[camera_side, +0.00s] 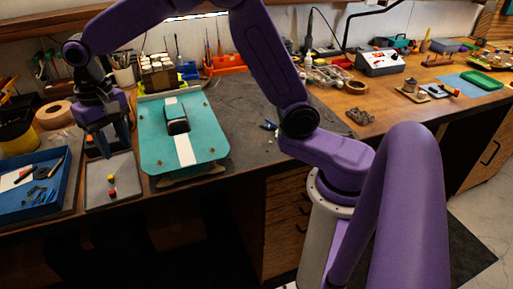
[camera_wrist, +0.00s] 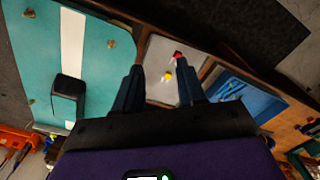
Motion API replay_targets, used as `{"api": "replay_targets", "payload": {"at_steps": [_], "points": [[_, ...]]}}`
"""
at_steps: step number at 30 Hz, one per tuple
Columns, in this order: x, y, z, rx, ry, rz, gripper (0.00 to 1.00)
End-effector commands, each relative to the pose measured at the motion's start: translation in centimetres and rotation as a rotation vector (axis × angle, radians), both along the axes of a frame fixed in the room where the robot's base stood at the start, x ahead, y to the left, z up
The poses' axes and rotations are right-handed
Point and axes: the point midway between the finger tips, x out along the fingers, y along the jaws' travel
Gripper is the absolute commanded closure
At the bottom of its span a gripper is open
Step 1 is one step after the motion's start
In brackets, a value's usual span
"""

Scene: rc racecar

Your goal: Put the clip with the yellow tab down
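A small clip with a yellow tab (camera_wrist: 167,76) lies on the grey tray (camera_wrist: 160,52) in the wrist view. A clip with a red tab (camera_wrist: 178,55) lies close by on the same tray. In the side view the two show as a small red and yellow cluster (camera_side: 112,186) on the tray (camera_side: 97,199), too small to separate clearly. My gripper (camera_side: 112,150) points down over the tray's far end. Its fingers are apart in the wrist view (camera_wrist: 160,82), with nothing seen held between them. The yellow tab shows beyond the fingertips, apart from them.
A blue bin (camera_side: 62,163) with small parts stands left of the tray. The teal car body (camera_side: 205,145) with a white stripe and black cabin lies to the right. A tape roll (camera_side: 54,114) and a yellow-black container (camera_side: 15,137) stand at the left.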

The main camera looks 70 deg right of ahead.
Motion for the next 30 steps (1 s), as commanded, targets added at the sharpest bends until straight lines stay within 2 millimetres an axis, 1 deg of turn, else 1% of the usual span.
{"api": "replay_targets", "payload": {"at_steps": [1,5,6,11,12,14,15,18,21,25,27,30], "points": [[-2.0,-0.3,0.4,0.002,-0.003,0.075,0.6],[-6.7,-1.0,0.9,0.003,-0.007,0.27,0.6],[-8.3,-1.4,0.9,0.003,-0.008,0.33,0.6],[-14.2,-3.4,0.9,0.004,-0.013,0.568,0.6],[-15.7,-4.0,0.8,0.006,-0.015,0.628,0.6],[-18.0,-5.0,0.6,0.005,-0.016,0.719,0.6],[-19.4,-5.7,0.5,0.006,-0.017,0.778,0.6],[-22.9,-7.7,-0.1,0.007,-0.02,0.925,0.6],[-26.0,-9.7,-0.7,0.007,-0.023,1.058,0.6],[-28.7,-11.6,-1.5,0.008,-0.025,1.189,0.6],[-29.6,-12.3,-1.8,0.007,-0.025,1.232,0.6],[-30.3,-12.9,-2.0,0.008,-0.027,1.266,0.6]]}}
